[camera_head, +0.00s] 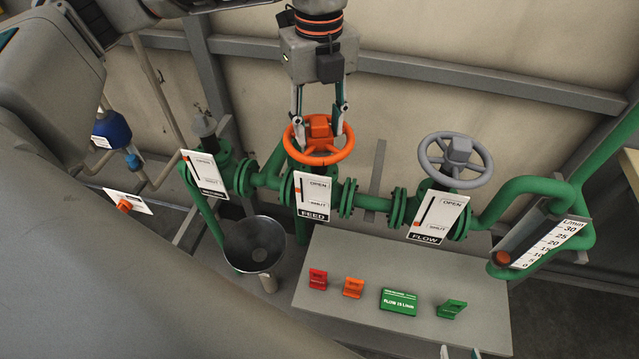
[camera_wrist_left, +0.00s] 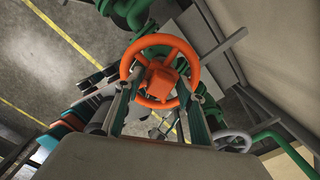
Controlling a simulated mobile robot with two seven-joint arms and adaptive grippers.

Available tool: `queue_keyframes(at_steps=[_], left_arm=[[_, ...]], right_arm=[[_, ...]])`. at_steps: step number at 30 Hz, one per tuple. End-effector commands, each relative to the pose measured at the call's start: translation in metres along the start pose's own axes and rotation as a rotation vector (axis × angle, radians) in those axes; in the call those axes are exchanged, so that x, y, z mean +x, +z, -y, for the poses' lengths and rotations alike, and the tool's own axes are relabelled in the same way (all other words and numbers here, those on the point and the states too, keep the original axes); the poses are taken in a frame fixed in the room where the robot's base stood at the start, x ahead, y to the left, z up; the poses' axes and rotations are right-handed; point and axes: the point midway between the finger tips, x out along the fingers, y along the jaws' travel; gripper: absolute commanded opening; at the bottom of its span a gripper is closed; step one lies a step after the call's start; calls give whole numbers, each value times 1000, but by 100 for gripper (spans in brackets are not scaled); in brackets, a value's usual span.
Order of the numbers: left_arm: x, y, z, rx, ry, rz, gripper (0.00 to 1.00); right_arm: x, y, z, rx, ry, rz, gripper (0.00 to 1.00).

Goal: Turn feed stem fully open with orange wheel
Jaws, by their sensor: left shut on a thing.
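The orange wheel (camera_head: 322,159) sits on top of the green feed valve, above the white plate marked FEED (camera_head: 313,197) with OPEN over SHUT. A reddish marker shows on that plate's left side; its exact reading is too small to tell. My left gripper (camera_head: 319,128) points down over the wheel and is shut on it, one finger on each side of the orange hub. The orange wheel also fills the middle of the left wrist view (camera_wrist_left: 160,42), with the two fingers reaching to it. My right gripper is not in view.
A grey wheel (camera_head: 455,178) stands on the FLOW valve to the right, and a flow gauge (camera_head: 541,243) further right. A valve without a wheel (camera_head: 203,126) is at left. A funnel (camera_head: 254,245) and several small tags (camera_head: 352,288) on a grey bench lie below.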

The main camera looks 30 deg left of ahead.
Motion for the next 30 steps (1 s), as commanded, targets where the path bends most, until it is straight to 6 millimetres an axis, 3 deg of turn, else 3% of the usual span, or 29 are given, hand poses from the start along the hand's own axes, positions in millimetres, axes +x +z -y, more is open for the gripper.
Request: queue_keyframes(at_steps=[30], left_arm=[[-1, 1, 1, -1364, -5, -1, 20]], right_arm=[[2, 8, 2, 1, -2, 7, 40]])
